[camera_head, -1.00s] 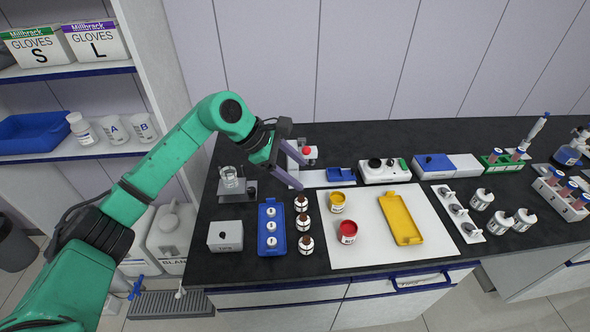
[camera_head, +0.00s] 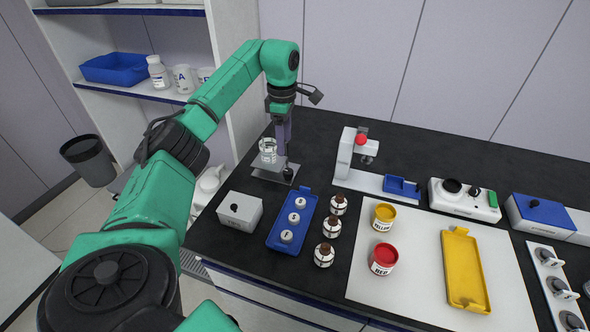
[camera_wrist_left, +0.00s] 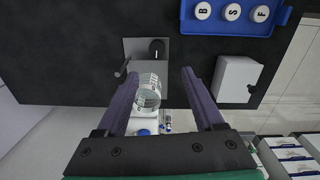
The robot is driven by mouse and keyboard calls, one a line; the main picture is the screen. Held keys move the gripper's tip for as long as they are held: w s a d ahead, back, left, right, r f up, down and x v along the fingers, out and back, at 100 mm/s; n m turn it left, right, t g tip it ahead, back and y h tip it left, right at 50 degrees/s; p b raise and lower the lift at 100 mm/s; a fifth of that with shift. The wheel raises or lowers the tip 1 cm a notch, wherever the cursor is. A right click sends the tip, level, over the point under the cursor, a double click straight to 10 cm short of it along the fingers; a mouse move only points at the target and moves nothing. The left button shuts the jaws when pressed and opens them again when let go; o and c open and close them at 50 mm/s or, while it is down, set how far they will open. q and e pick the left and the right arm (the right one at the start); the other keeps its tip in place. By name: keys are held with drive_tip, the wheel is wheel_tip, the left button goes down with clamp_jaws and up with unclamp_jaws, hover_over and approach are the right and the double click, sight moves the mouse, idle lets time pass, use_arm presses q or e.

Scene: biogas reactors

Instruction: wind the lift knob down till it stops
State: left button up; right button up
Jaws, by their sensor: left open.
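The lift is a small grey stand (camera_head: 268,174) at the back left of the bench, with a black lift knob (camera_head: 288,174) at its right side. The knob (camera_wrist_left: 157,48) also shows in the left wrist view, beside the lift's grey plate (camera_wrist_left: 145,60). A clear glass beaker (camera_head: 268,151) with markings stands on the lift's platform. My left gripper (camera_head: 284,140) points down behind and above the knob. In the left wrist view its fingers (camera_wrist_left: 159,75) are wide apart and hold nothing. The beaker (camera_wrist_left: 148,95) appears between them, and the knob lies ahead of the fingertips. My right gripper is out of view.

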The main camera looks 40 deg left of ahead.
sight(288, 171)
use_arm(q)
wheel_tip(288, 171, down, 5)
drive_tip(key=shift+f, duration=0.1)
drive_tip(key=f, duration=0.2)
drive_tip(key=w+f+p, duration=0.1)
drive_tip(key=f, duration=0.2)
drive_tip(key=shift+w+d+f, duration=0.1)
drive_tip(key=shift+w+d, duration=0.1)
drive_tip(key=shift+s+f, duration=0.15)
drive_tip(key=shift+f, duration=0.1)
drive_tip(key=shift+s+a, duration=0.1)
drive_tip(key=shift+c, duration=0.5)
clamp_jaws()
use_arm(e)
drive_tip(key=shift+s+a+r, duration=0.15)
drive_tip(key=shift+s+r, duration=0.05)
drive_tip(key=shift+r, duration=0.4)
